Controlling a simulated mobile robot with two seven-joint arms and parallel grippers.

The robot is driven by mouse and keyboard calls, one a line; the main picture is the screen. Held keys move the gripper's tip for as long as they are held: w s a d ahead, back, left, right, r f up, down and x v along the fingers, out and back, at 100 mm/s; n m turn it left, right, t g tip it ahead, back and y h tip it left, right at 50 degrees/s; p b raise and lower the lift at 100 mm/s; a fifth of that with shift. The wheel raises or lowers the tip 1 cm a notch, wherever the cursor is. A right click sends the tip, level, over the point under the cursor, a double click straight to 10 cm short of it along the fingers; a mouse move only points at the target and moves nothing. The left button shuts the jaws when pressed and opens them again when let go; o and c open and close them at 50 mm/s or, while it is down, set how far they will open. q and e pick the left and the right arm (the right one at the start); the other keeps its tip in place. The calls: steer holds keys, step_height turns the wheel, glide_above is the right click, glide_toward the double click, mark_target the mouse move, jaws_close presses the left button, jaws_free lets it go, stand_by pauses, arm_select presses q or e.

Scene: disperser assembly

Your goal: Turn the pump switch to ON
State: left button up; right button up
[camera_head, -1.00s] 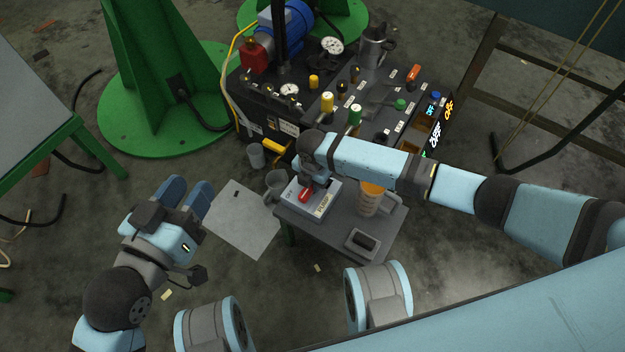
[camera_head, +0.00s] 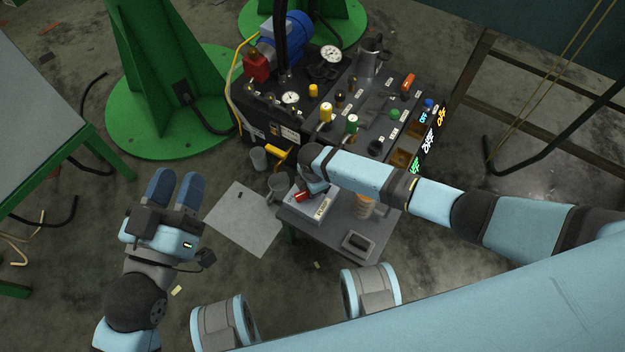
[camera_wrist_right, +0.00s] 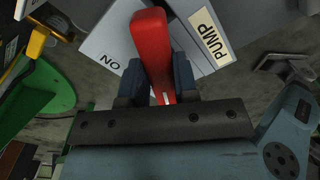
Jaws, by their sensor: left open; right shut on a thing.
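The pump switch is a light grey box (camera_head: 321,207) with a PUMP label and a red handle (camera_head: 301,197), on a small grey table. My right gripper (camera_head: 313,188) is over the box. In the right wrist view its dark fingers (camera_wrist_right: 158,78) are shut on the red handle (camera_wrist_right: 150,38), one on each side. An ON marking shows upside down on the box, left of the handle. An OFF marking cannot be seen. My left gripper (camera_head: 176,182) is open and empty, apart from the table, at the left.
The small table (camera_head: 338,241) also holds an orange coil-like part (camera_head: 364,205) and a dark tray-like item (camera_head: 358,242). A grey funnel-like cup (camera_head: 278,186) stands beside the box. The black machine (camera_head: 375,92) with gauges and knobs is just behind.

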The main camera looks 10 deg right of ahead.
steer(key=m+p, duration=0.1)
steer(key=m, duration=0.1)
steer(key=m+p, duration=0.1)
steer(key=p, duration=0.1)
steer(key=shift+s+r+m, duration=0.15)
steer(key=shift+r+m, duration=0.05)
steer(key=shift+m, duration=0.2)
steer(key=m+p, duration=0.2)
steer(key=m, duration=0.1)
steer(key=shift+m, duration=0.3)
steer(key=shift+m+p, duration=0.4)
steer(key=shift+p, duration=0.1)
arm_select(q)
steer(key=s+a+f+g+y+p, duration=0.1)
steer(key=a+f+g+y, duration=0.3)
steer(key=f, duration=0.7)
steer(key=shift+s+a+g, duration=0.55)
steer(key=shift+s+g, duration=0.15)
steer(key=shift+g, duration=0.3)
arm_select(e)
steer(key=shift+s+f+m, duration=0.1)
steer(key=shift+f+m, duration=0.1)
steer(key=shift+m, duration=1.7)
arm_select(q)
steer(key=shift+y+p, duration=0.3)
arm_select(e)
steer(key=o, duration=0.9)
